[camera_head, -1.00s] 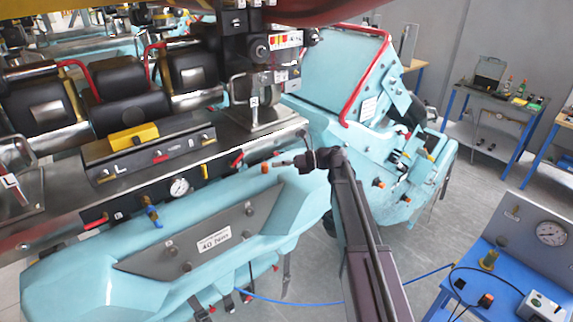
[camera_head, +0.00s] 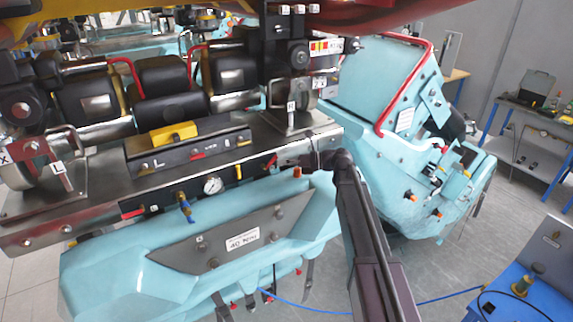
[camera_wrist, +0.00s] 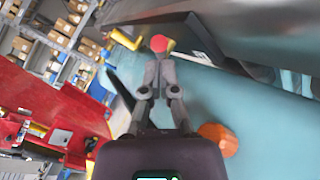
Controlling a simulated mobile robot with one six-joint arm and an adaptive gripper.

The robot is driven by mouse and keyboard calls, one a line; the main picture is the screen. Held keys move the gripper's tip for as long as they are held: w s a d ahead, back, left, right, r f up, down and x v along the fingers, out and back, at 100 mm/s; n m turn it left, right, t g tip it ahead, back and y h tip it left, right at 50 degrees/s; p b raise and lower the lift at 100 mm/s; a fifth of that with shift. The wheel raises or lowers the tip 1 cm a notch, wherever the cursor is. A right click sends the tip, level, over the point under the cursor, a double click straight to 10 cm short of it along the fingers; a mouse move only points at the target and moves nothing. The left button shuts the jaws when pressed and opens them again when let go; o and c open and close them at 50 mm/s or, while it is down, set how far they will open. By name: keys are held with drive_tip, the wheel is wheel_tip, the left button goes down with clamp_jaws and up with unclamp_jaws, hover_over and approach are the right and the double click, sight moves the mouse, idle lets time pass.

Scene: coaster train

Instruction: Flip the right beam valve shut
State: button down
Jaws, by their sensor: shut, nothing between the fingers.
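The right beam valve (camera_head: 270,163) shows as a small red handle on the dark strip along the beam front, to the right of the round gauge. In the wrist view a round red end (camera_wrist: 159,43), which looks like the end of that handle, sits right at my fingertips. My gripper (camera_head: 284,163) is shut and empty, just right of the red handle. Its two fingers (camera_wrist: 158,58) are together in the wrist view. I cannot tell whether they touch the red end. The valve's body is mostly hidden behind the fingers.
An orange knob (camera_head: 297,172) sits just below my gripper and is close beside it in the wrist view (camera_wrist: 218,138). Another red handle (camera_head: 132,213) and a blue fitting (camera_head: 184,207) lie left of the gauge (camera_head: 212,185). A blue bench (camera_head: 535,295) stands at lower right.

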drive_tip(key=shift+s+a+r+p, duration=0.15)
drive_tip(key=shift+a+r+p, duration=0.1)
drive_tip(key=shift+r+p, duration=0.45)
idle(0.8)
drive_tip(key=shift+s+a+r+p, duration=0.2)
drive_tip(key=shift+a+r+p, duration=0.05)
drive_tip(key=shift+r+p, duration=0.15)
drive_tip(key=shift+s+a+r+p, duration=0.35)
drive_tip(key=shift+a, duration=0.2)
drive_tip(key=shift+s+a, duration=0.1)
drive_tip(key=shift+a, duration=0.1)
drive_tip(key=shift+d, duration=0.15)
idle(0.4)
